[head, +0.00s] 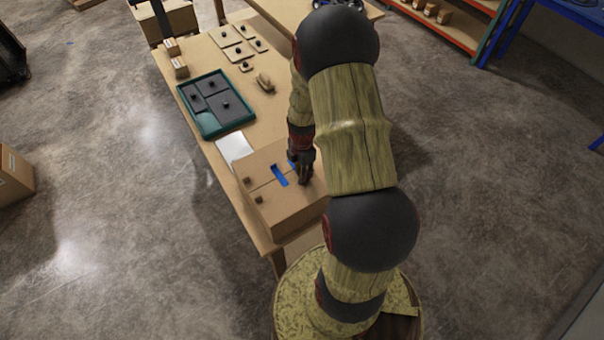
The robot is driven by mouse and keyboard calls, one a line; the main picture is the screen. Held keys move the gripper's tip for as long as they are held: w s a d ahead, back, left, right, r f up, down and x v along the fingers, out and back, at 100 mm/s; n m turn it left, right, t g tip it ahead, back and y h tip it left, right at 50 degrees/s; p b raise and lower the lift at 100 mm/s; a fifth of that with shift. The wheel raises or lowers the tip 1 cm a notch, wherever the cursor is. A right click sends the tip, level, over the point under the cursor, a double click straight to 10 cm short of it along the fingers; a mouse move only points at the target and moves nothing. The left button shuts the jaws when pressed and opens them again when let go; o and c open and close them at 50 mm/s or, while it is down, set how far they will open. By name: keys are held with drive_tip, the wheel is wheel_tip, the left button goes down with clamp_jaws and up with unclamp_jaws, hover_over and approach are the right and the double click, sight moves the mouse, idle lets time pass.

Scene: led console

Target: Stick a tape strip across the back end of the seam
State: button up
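A closed cardboard box (285,213) stands at the near end of the wooden table. Its top seam (262,186) runs between two flaps, each with a small knob. A blue tape strip (279,175) lies across the seam near the middle of the top. A second bit of blue (292,164) shows right beside my gripper; I cannot tell whether it is held or stuck to the box. My gripper (304,180) points down at the right part of the box top, at or just above the surface. Its fingers are dark and small, and my arm hides part of the box's right side.
A white sheet (234,148) lies beyond the box. A teal tray (227,129) with grey knobbed plates is farther back. Several beige knobbed plates (233,38), wooden blocks (180,67) and a small tan piece (264,82) lie toward the far end. The table between tray and arm is mostly clear.

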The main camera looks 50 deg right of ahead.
wheel_tip(320, 180, up, 12)
idle(0.5)
drive_tip(key=s+a+r+m+t+b, duration=0.2)
drive_tip(key=a+m+b, duration=0.3)
drive_tip(key=a, duration=0.3)
drive_tip(key=s+a+r+m+t+b, duration=0.1)
drive_tip(key=s+a+r+m+b, duration=0.3)
drive_tip(key=a, duration=0.4)
drive_tip(key=s+a+r+m+t+b, duration=0.2)
drive_tip(key=a+r+m+b, duration=0.3)
drive_tip(key=a, duration=0.4)
drive_tip(key=shift+s+m+t+b, duration=0.35)
drive_tip(key=shift+s+m, duration=0.25)
drive_tip(key=shift+s, duration=0.3)
drive_tip(key=shift+a, duration=0.1)
